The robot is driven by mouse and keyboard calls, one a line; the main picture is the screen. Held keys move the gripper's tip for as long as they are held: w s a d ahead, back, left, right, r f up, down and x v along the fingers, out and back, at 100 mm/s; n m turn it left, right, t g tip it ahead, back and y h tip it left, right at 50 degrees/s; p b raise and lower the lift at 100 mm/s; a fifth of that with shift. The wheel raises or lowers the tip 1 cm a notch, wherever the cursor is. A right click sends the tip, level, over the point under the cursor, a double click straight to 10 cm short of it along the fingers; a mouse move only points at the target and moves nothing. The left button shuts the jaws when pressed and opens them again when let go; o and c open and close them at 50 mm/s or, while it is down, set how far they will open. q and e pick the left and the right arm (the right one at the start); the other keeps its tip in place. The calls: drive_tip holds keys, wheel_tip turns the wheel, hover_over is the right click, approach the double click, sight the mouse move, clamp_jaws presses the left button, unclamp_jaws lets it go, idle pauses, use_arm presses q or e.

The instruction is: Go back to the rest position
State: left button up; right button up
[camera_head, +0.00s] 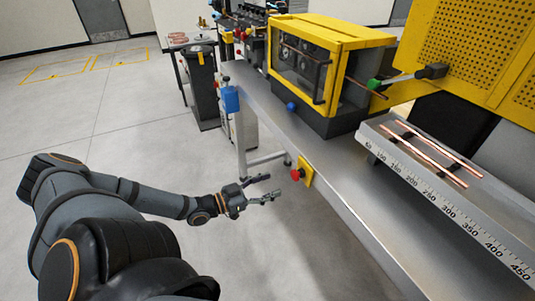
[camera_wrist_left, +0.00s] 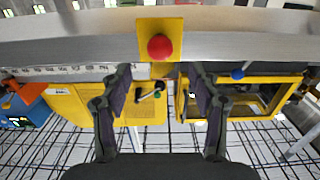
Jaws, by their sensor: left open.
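My left gripper (camera_head: 264,189) is open and empty in the head view. It hangs over the floor, left of the bench's front edge and apart from it. In the left wrist view my left gripper (camera_wrist_left: 160,92) shows two dark fingers spread wide with nothing between them. Two copper tubes lie side by side on the measuring tray at the right: one is the nearer tube (camera_head: 424,156), the other the farther tube (camera_head: 440,148). My right gripper is not in view.
The metal bench (camera_head: 345,178) runs along the right. A red button on a yellow plate (camera_head: 305,171) sits on its front edge, close to my left gripper. A yellow-framed machine (camera_head: 327,62) stands on the bench. The measuring tray (camera_head: 470,215) has a numbered scale. Open floor (camera_head: 130,125) lies left.

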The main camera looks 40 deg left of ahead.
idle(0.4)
use_arm(q)
drive_tip(key=s+a+f+n+g+y, duration=0.1)
drive_tip(key=s+a+f+y, duration=0.15)
drive_tip(key=a+f, duration=0.55)
drive_tip(key=s+a+f+n+g+y, duration=0.1)
drive_tip(key=s+a+f+y, duration=0.1)
drive_tip(key=a+f+y, duration=0.4)
drive_tip(key=s+a+f+n+g, duration=0.1)
drive_tip(key=s+a+f+g, duration=0.1)
drive_tip(key=s+f, duration=0.35)
drive_tip(key=s+a+f+g, duration=0.2)
drive_tip(key=f, duration=0.7)
drive_tip(key=s+d+f+n+g, duration=0.1)
drive_tip(key=s+d+f+g, duration=0.2)
drive_tip(key=s+d+f, duration=0.4)
drive_tip(key=s+d+f+g, duration=0.25)
drive_tip(key=s+f, duration=0.25)
drive_tip(key=f, duration=0.4)
drive_tip(key=s+d+f+g, duration=0.2)
drive_tip(key=s+d+f, duration=0.1)
drive_tip(key=d, duration=0.5)
drive_tip(key=s+d+f+g, duration=0.2)
drive_tip(key=s+d+f, duration=0.2)
drive_tip(key=s+d, duration=0.2)
drive_tip(key=shift+s+d+f+h, duration=0.2)
drive_tip(key=shift+d+h, duration=0.25)
drive_tip(key=shift+d, duration=0.45)
